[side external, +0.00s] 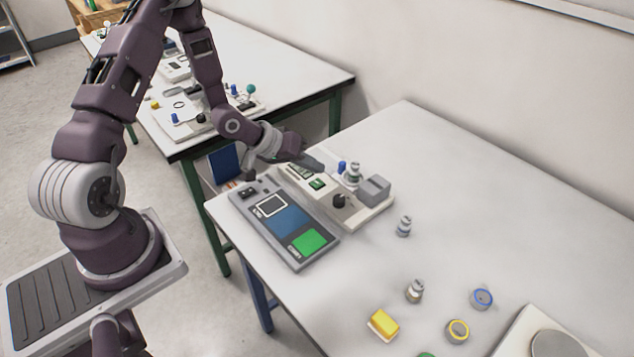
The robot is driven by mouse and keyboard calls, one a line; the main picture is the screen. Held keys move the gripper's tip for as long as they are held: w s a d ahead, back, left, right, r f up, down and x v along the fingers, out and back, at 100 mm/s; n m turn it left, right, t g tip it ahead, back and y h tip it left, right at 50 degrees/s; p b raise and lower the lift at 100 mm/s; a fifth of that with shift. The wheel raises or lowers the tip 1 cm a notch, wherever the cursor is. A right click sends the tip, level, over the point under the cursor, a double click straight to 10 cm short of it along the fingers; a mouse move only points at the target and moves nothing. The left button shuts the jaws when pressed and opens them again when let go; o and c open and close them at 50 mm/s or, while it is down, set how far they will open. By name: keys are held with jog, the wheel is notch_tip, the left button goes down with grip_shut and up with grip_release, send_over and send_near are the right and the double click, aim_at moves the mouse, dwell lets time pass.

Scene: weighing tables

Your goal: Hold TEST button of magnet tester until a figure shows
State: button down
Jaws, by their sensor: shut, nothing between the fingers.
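My gripper (314,164) is shut and empty. It is above the back left part of a beige board device (350,218), beside a blue peg. The board carries a small green patch (317,184), a black knob (339,201), a metal piece (353,174) and a grey block (374,190). In front of it lies a grey panel device (277,240) with a white-framed square, a blue area and a green square (309,241). I cannot tell which device is the magnet tester. No TEST label or figure is readable. Whether my fingertips touch anything is unclear.
Metal weights (404,226) (415,291), a yellow block (383,324), a blue-ringed disc (482,299) and a yellow-ringed disc (457,331) stand on the white table (520,225). A scale (555,345) is at the front right. A second table (300,75) with other devices stands behind.

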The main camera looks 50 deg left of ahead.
aim_at(313, 184)
jog(key=shift+r, duration=1.7)
jog(key=s+d+r+m+g+y, duration=0.1)
jog(key=s+r+m+y, duration=0.15)
jog(key=s+r, duration=0.45)
jog(key=s+d+r+m+g+y, duration=0.1)
jog(key=s+r+y, duration=0.2)
jog(key=r, duration=0.7)
jog(key=s+d+r+m+h, duration=0.1)
jog(key=s+d+r, duration=0.2)
jog(key=s, duration=0.6)
jog(key=s+d+r+m+g+h, duration=0.1)
jog(key=s+d+r, duration=0.2)
jog(key=s, duration=0.5)
jog(key=shift+s+d+h, duration=0.35)
jog(key=shift+s+d, duration=0.05)
jog(key=shift+d, duration=0.35)
